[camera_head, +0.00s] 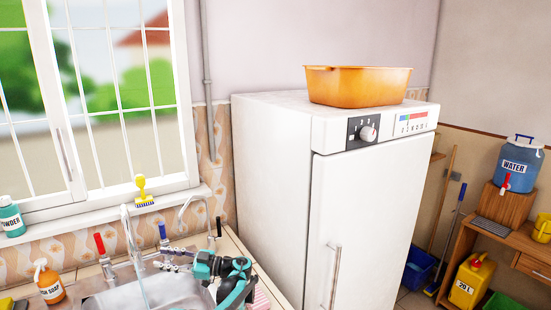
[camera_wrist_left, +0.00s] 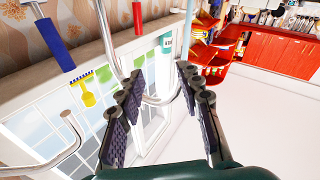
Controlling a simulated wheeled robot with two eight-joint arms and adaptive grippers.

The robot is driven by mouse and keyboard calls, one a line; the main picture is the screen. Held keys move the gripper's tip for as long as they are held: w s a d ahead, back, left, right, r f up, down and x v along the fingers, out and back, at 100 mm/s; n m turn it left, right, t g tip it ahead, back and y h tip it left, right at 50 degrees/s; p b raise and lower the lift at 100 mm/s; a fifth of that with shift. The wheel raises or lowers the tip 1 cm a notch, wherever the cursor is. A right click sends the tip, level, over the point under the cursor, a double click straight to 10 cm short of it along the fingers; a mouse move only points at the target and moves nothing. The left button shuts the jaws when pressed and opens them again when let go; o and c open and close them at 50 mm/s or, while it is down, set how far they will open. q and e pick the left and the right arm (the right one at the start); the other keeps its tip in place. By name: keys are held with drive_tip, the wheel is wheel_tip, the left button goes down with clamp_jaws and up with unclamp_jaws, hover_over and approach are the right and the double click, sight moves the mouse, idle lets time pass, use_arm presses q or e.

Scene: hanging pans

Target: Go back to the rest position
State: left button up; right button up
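My left gripper (camera_head: 168,258) is above the sink at the bottom of the head view, with its teal and black wrist to the right of the fingers. In the left wrist view the two dark padded fingers (camera_wrist_left: 162,85) stand well apart with nothing held between them. A curved metal faucet pipe shows behind them; I cannot tell how close it is. My right gripper is in neither view. No hanging pan shows.
The metal sink (camera_head: 185,292) has a tall faucet (camera_head: 130,240) with running water. A soap bottle (camera_head: 49,284) stands at the left. A white fridge (camera_head: 270,170) rises at the right, with an orange basin (camera_head: 358,88) on top. A yellow brush (camera_head: 143,192) is on the sill.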

use_arm(q)
drive_tip(key=s+d+r+m+t+h, duration=0.2)
drive_tip(key=s+m+h, duration=0.4)
drive_tip(key=s+m, duration=0.15)
drive_tip(key=s+d+r+m+t+h, duration=0.1)
drive_tip(key=s+d+m+t+h, duration=0.1)
drive_tip(key=s+m+h, duration=0.55)
drive_tip(key=s+d+f+m+t+h, duration=0.1)
drive_tip(key=s+d+f+m+h, duration=0.1)
drive_tip(key=s+d, duration=0.4)
drive_tip(key=s+d+f+m+t+h, duration=0.1)
drive_tip(key=s+d+f+m+h, duration=0.2)
drive_tip(key=s+d, duration=0.4)
drive_tip(key=s+f+h, duration=0.1)
drive_tip(key=s+f, duration=0.1)
drive_tip(key=s, duration=0.5)
drive_tip(key=shift+d+t, duration=0.25)
drive_tip(key=shift+t, duration=0.05)
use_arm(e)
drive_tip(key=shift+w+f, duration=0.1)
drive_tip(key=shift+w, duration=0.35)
use_arm(q)
clamp_jaws()
drive_tip(key=shift+a, duration=0.1)
